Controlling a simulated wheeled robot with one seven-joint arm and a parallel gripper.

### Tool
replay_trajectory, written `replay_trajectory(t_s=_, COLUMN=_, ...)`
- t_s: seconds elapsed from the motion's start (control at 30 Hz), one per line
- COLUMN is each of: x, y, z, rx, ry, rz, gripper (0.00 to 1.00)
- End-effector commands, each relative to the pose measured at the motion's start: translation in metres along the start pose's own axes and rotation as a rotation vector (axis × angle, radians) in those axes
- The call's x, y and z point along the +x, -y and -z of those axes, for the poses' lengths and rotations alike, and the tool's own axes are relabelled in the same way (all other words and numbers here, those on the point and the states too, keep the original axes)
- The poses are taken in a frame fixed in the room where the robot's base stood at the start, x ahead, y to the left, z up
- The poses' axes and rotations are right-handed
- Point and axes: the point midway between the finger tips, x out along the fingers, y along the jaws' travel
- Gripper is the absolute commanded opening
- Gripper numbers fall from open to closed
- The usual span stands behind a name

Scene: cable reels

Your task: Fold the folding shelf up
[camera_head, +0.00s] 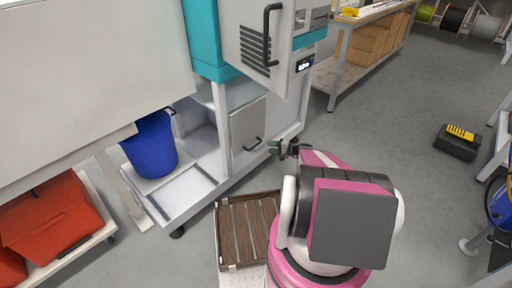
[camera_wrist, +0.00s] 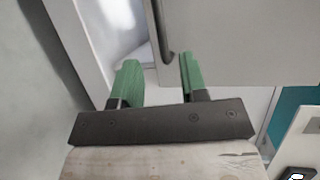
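My gripper (camera_head: 284,148) has green fingers and is beside the lower front of the white machine. In the wrist view my gripper (camera_wrist: 159,80) has its fingers apart with nothing between them. A grey panel (camera_wrist: 235,40) with a dark handle (camera_wrist: 164,35) shows beyond the fingers. The handle appears ahead of the gap, not gripped. A brown slatted board (camera_head: 247,228) with a light frame lies low in front of the machine and may be the folding shelf. My arm hides its right part. I cannot tell its mounting.
The white machine (camera_head: 225,175) has an open bay with a blue bin (camera_head: 150,145). Red crates (camera_head: 50,215) sit on a low rack at the left. A large pale panel (camera_head: 85,75) fills the upper left.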

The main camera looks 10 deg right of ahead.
Motion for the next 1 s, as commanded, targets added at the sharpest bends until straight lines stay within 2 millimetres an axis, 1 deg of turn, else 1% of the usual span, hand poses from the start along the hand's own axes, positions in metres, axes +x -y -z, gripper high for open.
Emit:
replay_trajectory(t_s=0.3, x=0.054, y=0.000, z=0.000, rx=0.000, ry=0.004, rz=-0.001, gripper=0.40)
replay_trajectory(t_s=0.5, x=0.083, y=0.000, z=0.000, rx=0.000, ry=0.003, rz=-0.002, gripper=0.40)
replay_trajectory(t_s=0.7, x=0.096, y=0.000, z=-0.001, rx=0.000, ry=0.003, rz=-0.001, gripper=0.40)
replay_trajectory(t_s=1.0, x=0.098, y=0.000, z=-0.001, rx=0.000, ry=0.002, rz=-0.002, gripper=0.40)
